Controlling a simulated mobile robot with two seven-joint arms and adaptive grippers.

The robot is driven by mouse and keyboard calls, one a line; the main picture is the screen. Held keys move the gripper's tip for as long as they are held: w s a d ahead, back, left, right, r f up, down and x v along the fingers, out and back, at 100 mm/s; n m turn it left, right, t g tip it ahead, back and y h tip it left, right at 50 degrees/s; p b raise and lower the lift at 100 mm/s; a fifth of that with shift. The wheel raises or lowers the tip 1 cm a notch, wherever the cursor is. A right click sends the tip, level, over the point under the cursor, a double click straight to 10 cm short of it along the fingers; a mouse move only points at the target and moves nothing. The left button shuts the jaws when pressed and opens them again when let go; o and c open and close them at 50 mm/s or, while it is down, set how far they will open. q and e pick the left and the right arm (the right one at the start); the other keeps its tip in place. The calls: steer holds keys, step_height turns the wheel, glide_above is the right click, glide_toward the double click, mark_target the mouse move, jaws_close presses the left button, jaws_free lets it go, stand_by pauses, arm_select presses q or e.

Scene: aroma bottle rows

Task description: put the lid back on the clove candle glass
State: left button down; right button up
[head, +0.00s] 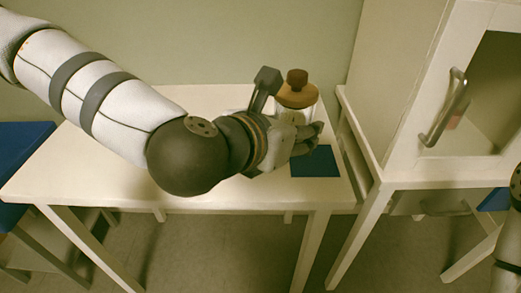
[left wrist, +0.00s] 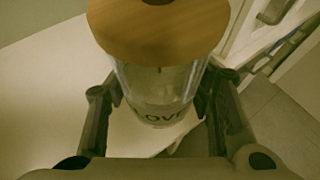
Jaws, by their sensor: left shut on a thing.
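The clove candle glass (head: 293,115) stands upright near the right end of the white table. In the left wrist view the clear glass (left wrist: 160,88) shows dark lettering ending in "LOVE". The round wooden lid (head: 297,97) with its darker knob (head: 297,78) is on top of the glass; it also shows in the left wrist view (left wrist: 160,35). My left gripper (head: 308,136) is shut on the glass, with one finger on each side, below the lid. Whether the lid sits fully down on the rim is hard to tell. My right gripper is out of view.
A dark blue mat (head: 315,162) lies at the table's front right, just in front of the glass. The white table (head: 110,125) is clear on its left. A white cabinet with a grey-handled door (head: 443,108) stands close on the right. The wall is behind.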

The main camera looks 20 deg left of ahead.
arm_select(q)
steer(key=w+a+f+b, duration=0.1)
steer(key=w+a+f, duration=0.2)
steer(key=w+f, duration=0.1)
steer(key=w+a+f, duration=0.3)
steer(key=a+f, duration=0.1)
steer(key=shift+w+a+b, duration=0.15)
steer(key=shift+w+b, duration=0.25)
steer(key=shift+w+a+f, duration=0.2)
steer(key=shift+w+f, duration=0.05)
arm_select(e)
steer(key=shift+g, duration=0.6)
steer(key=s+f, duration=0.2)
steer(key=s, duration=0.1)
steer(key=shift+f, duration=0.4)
arm_select(q)
steer(key=shift+w+a+f+b, duration=0.15)
steer(key=shift+f+b, duration=0.1)
steer(key=shift+f, duration=0.75)
steer(key=shift+w+a+f+b, duration=0.1)
steer(key=shift+w+f+b, duration=0.1)
steer(key=shift+f, duration=0.75)
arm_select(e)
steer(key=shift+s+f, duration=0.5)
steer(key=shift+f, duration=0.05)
